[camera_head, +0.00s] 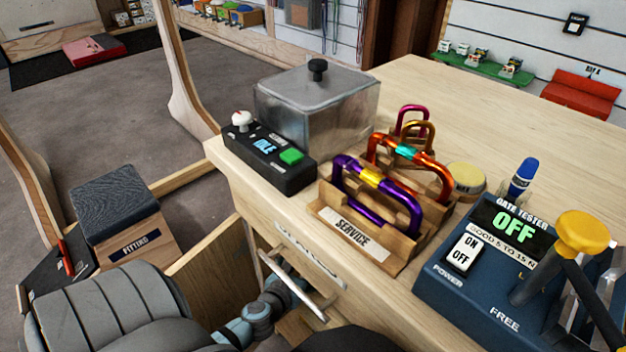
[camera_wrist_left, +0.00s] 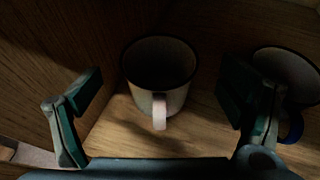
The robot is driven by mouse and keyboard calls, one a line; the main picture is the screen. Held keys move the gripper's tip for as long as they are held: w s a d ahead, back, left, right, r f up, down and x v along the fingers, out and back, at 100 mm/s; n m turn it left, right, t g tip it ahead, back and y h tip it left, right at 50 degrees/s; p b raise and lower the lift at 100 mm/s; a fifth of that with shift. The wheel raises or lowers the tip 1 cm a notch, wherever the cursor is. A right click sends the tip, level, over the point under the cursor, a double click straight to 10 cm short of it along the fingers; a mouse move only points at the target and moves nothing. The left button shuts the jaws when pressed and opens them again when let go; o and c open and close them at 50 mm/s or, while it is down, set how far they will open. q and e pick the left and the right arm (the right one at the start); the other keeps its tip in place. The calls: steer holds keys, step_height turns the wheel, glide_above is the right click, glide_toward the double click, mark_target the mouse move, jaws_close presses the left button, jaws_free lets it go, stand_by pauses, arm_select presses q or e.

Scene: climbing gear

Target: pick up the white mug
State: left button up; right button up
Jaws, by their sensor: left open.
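The white mug (camera_wrist_left: 145,99) stands upright on a wooden floor inside a dim wooden compartment, in the left wrist view. Its rim is dark, and its pale handle points toward the camera. My left gripper (camera_wrist_left: 160,88) is open, with one finger to the left of the mug and one to the right. Gaps show between both fingers and the mug. In the head view my left arm reaches down by the counter's front, and its fingers and the mug are hidden. My right gripper is not in view.
A second mug (camera_wrist_left: 290,72) with a blue handle stands close beside the right finger. Wooden walls enclose the left and back. On the counter are a metal box (camera_head: 315,105), a wooden carabiner rack (camera_head: 375,240) and a gate tester (camera_head: 485,265).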

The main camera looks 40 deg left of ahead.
arm_select(q)
steer(key=b+x, duration=0.1)
steer(key=x, duration=0.1)
steer(key=b+x, duration=0.1)
steer(key=x, duration=0.1)
steer(key=shift+w+a+f, duration=0.1)
steer(key=shift+f, duration=0.4)
steer(key=shift+w+f, duration=0.1)
steer(key=shift+w, duration=0.2)
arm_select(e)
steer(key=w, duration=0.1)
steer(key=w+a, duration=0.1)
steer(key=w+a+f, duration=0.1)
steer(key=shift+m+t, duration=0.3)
arm_select(q)
steer(key=c, duration=1.2)
steer(key=shift+c, duration=0.2)
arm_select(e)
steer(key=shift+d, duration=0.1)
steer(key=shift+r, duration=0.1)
